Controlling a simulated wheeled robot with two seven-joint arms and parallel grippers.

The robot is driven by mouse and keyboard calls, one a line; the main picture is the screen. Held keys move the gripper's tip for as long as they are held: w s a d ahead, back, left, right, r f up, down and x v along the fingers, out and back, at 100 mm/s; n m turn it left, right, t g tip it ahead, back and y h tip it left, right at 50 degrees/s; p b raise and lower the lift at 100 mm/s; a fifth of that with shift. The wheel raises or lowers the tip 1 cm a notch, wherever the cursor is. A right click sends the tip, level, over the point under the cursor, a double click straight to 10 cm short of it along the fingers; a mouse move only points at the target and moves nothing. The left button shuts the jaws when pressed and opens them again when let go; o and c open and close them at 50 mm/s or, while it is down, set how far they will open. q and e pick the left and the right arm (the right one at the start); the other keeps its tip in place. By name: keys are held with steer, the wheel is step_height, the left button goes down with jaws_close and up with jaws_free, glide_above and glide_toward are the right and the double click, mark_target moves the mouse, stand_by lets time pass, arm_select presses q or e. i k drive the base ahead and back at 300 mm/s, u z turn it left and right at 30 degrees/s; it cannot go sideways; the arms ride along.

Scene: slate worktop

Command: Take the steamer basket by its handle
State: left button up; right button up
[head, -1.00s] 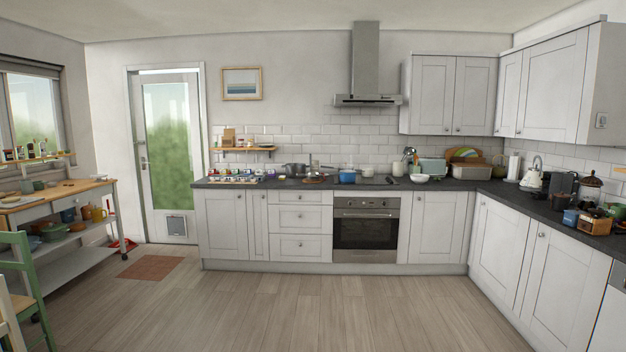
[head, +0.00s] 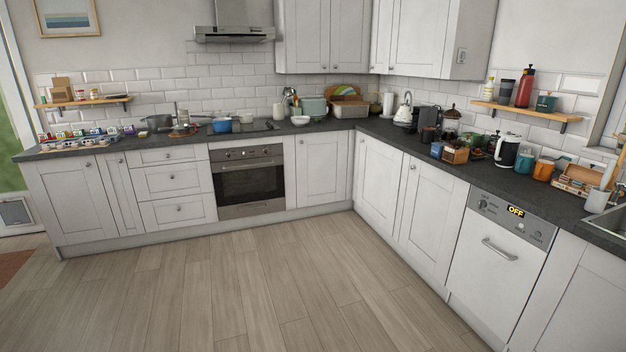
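I cannot make out a steamer basket for certain at this distance. On the left part of the slate worktop (head: 330,127) stands a grey pan (head: 157,122). Close to its right is a small cluster of metal and brown items (head: 183,128), too small to tell apart. A blue pot (head: 222,125) stands farther right, by the hob above the oven. Neither of my grippers is in view.
Open wooden floor (head: 230,285) lies in front of the cabinets. A dishwasher (head: 495,265) reading OFF is shut below. Small jars line the left end.

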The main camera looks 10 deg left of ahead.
mark_target(181, 129)
steer(key=u, duration=0.1)
steer(key=i, duration=2.5)
steer(key=u, duration=0.55)
steer(key=i, duration=2.35)
steer(key=u, duration=0.65)
steer(key=i, duration=1.35)
steer(key=u, duration=0.2)
